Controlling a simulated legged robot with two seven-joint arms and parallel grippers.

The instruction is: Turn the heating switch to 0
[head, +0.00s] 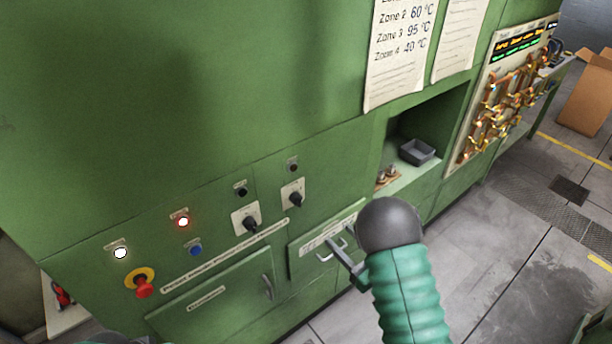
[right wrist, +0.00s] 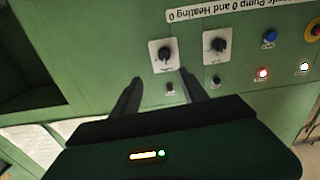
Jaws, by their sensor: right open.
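Two black rotary switches on white plates are on the green panel. In the head view one is at the left (head: 249,222) and one at the right (head: 293,195). The wrist view is upside down, so the right one (right wrist: 164,55) shows at left and the left one (right wrist: 219,46) beside it. Their small labels are too small to read, so I cannot tell which is heating. My right gripper (head: 337,247) is open and empty, right of and below the switches in the head view. In the wrist view its fingers (right wrist: 160,77) point toward the right-hand switch, apart from it. My left gripper is not in view.
A red emergency button (head: 143,285), a blue button (head: 195,250) and lit red (head: 183,222) and white (head: 120,253) lamps are left of the switches. Drawers with handles (head: 267,287) lie below. A niche holds a grey tray (head: 417,152).

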